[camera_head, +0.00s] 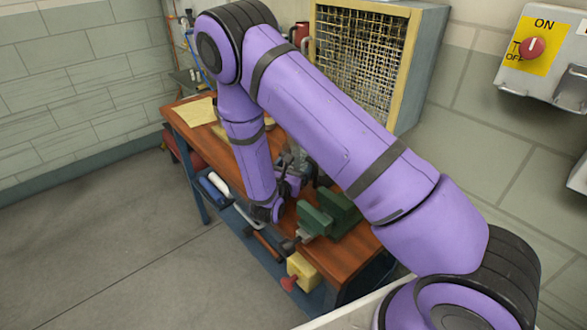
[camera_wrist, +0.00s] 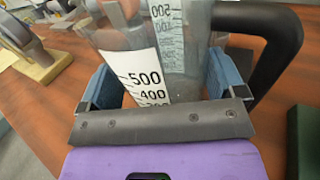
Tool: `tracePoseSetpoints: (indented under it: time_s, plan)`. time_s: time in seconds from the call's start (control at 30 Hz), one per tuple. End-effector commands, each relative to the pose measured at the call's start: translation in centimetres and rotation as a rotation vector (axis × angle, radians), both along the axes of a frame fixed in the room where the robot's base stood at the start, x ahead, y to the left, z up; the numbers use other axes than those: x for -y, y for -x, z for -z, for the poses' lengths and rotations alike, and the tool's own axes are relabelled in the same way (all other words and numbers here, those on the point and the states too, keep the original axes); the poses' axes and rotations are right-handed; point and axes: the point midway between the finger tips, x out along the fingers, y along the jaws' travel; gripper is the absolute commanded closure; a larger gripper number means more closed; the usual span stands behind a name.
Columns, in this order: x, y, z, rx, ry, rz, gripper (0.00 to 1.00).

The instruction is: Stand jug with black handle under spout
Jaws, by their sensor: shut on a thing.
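The clear jug (camera_wrist: 180,80) has a black handle (camera_wrist: 270,40) and a white printed scale with black numbers. It stands between the blue pads of my gripper (camera_wrist: 160,82) in the wrist view. Both pads press on its sides and the gripper is shut on it. The handle is at the right of the picture. The jug's base is hidden behind the gripper's front edge, so I cannot tell whether it touches the bench. In the head view my gripper (camera_head: 287,180) is low over the bench, partly hidden by my arm. I cannot make out a spout in either view.
The wooden bench (camera_head: 185,112) carries a green vice (camera_head: 330,213) close to my gripper. A wooden block (camera_wrist: 42,70) with a grey part stands at the left in the wrist view. A mesh-fronted cabinet (camera_head: 362,45) and a red vessel (camera_head: 300,33) are behind.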

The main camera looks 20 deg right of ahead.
Motion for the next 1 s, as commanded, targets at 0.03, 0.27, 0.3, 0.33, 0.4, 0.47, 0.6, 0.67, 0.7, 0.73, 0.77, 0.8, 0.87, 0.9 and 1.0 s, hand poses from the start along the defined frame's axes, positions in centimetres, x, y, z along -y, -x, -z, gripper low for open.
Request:
tracePoseSetpoints:
  time_s: [0.03,0.27,0.3,0.33,0.4,0.47,0.6,0.67,0.7,0.73,0.77,0.8,0.87,0.9,1.0]
  plan:
    - [0.0,0.0,0.0,0.0,0.0,0.0,0.39]
    - [0.0,0.0,0.3,0.0,0.0,0.0,0.0]
    - [0.0,0.0,0.3,0.0,0.0,0.0,0.0]
    - [0.0,0.0,0.3,0.0,0.0,0.0,0.0]
    - [0.0,0.0,0.3,0.0,0.0,0.0,0.0]
    - [0.0,0.0,0.2,0.0,0.0,0.0,0.0]
    - [-0.5,0.4,0.0,-0.001,0.0,-0.003,0.0]
    - [-1.2,1.0,0.0,-0.001,0.0,-0.004,0.0]
    - [-1.7,1.5,0.0,-0.003,0.0,-0.004,0.0]
    - [-2.0,1.9,0.0,-0.003,0.0,-0.005,0.0]
    - [-2.5,2.3,0.0,-0.003,0.0,-0.005,0.0]
    - [-3.1,2.9,0.0,-0.002,-0.001,-0.005,0.0]
    - [-4.0,3.8,0.0,-0.001,0.0,-0.005,0.0]
    - [-4.6,4.4,0.0,-0.001,0.0,-0.005,0.0]
    - [-5.9,5.7,0.0,-0.002,-0.001,-0.004,0.0]
